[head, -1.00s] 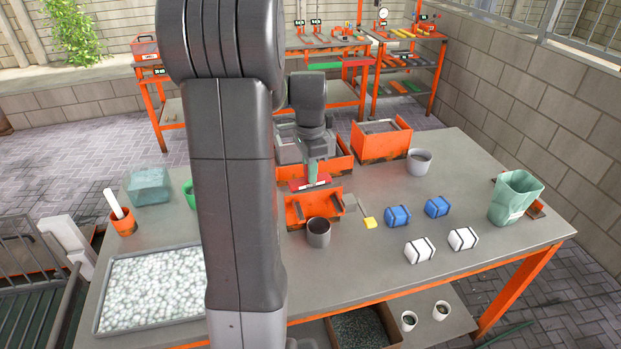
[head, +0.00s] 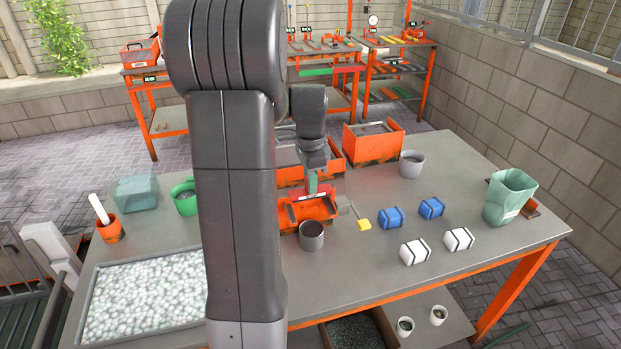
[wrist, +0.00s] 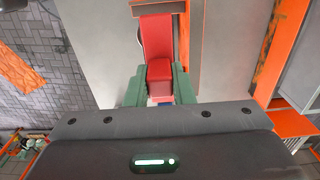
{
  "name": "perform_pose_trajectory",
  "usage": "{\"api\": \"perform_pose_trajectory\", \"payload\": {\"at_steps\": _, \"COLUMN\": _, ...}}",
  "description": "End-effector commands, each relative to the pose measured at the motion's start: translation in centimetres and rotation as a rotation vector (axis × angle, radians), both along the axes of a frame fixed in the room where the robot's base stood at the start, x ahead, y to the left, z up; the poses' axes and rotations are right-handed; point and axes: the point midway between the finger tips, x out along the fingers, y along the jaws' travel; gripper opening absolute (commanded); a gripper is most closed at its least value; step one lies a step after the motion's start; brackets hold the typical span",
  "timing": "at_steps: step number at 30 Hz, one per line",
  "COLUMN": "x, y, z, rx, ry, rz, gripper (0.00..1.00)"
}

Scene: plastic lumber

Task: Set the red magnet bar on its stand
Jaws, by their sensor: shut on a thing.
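My gripper (head: 312,186) is shut on the red magnet bar (head: 322,193). In the wrist view the bar (wrist: 157,38) extends away from between the two green fingers (wrist: 158,88). An orange holder (head: 308,212), which looks like the stand, sits on the table directly below the bar in the head view. The bar appears just above or at its back edge; I cannot tell whether they touch. My arm hides part of the holder's left side.
A grey cup (head: 311,236) stands just in front of the holder. A yellow block (head: 363,225) and blue blocks (head: 390,218) lie to the right. Orange bins (head: 372,144) stand behind. A tray of pale beads (head: 88,272) is at left.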

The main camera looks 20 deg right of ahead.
Motion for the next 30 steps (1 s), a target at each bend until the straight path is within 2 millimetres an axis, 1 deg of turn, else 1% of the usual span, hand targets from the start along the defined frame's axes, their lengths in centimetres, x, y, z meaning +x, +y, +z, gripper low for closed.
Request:
{"api": "perform_pose_trajectory", "payload": {"at_steps": 1, "x": 0.0, "y": 0.0, "z": -0.7, "rx": 0.0, "ry": 0.0, "rz": 0.0, "gripper": 0.0}}
{"api": "perform_pose_trajectory", "payload": {"at_steps": 15, "x": 0.0, "y": 0.0, "z": -4.3, "rx": 0.0, "ry": 0.0, "rz": 0.0, "gripper": 0.0}}
{"api": "perform_pose_trajectory", "payload": {"at_steps": 21, "x": 0.0, "y": 0.0, "z": -5.0, "rx": 0.0, "ry": 0.0, "rz": 0.0, "gripper": 0.0}}
{"api": "perform_pose_trajectory", "payload": {"at_steps": 29, "x": 0.0, "y": 0.0, "z": -5.0, "rx": 0.0, "ry": -0.001, "rz": 0.0, "gripper": 0.0}}
{"api": "perform_pose_trajectory", "payload": {"at_steps": 30, "x": 0.0, "y": 0.0, "z": -5.0, "rx": 0.0, "ry": -0.001, "rz": 0.0, "gripper": 0.26}}
